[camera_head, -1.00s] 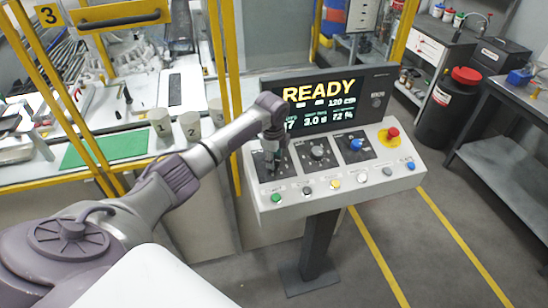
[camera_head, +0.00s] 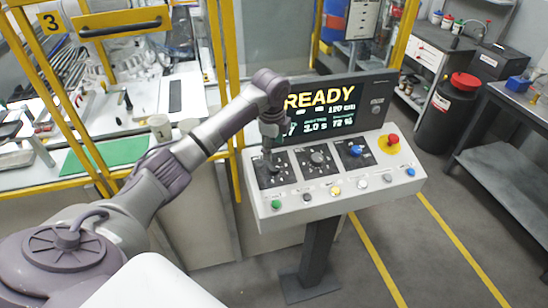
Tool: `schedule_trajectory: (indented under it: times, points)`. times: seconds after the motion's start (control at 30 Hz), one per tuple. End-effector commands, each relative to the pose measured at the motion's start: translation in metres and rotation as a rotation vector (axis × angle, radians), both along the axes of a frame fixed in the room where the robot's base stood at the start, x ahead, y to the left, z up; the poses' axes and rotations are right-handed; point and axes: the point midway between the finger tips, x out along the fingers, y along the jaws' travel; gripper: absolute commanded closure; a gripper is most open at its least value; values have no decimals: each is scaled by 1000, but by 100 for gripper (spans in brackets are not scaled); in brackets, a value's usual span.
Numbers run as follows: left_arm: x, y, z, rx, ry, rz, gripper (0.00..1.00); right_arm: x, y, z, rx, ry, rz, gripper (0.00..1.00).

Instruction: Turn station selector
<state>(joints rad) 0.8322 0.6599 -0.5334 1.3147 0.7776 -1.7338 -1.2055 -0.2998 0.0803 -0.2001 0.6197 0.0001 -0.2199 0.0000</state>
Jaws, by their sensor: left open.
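The control console (camera_head: 345,197) stands on a dark post in the middle. Its face carries three dark dial panels; the left one (camera_head: 283,178) is partly hidden by my gripper, so I cannot make out its knob. The middle knob (camera_head: 317,157) is grey and the right knob (camera_head: 356,150) is blue. My left gripper (camera_head: 268,165) points down over the left dial panel. It is open; its small fingertips are hard to see, and I cannot tell whether they touch a knob. The screen (camera_head: 325,108) reads READY and is partly covered by my arm. My right gripper is not in view.
A red emergency button (camera_head: 393,140) on yellow sits at the console's right end. Several small buttons line the front edge, with a green one (camera_head: 276,204) leftmost. Yellow frame posts (camera_head: 222,90) stand left of the console.

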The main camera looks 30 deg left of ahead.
Motion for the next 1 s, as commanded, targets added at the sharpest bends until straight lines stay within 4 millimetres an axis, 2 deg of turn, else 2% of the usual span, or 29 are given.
schedule_trajectory:
  times: [0.1,0.2,0.4,0.87,0.93,1.0]
  points:
    - [-2,-1,19,2,-3,-1,33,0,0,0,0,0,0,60]
    - [-4,-2,28,0,0,0,33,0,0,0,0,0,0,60]
    - [-5,-2,33,0,1,0,33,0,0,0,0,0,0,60]
    - [-5,-3,31,0,1,0,33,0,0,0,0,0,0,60]
    - [-8,-10,23,0,2,3,33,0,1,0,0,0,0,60]
    - [-16,-25,5,-5,4,15,33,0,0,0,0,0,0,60]
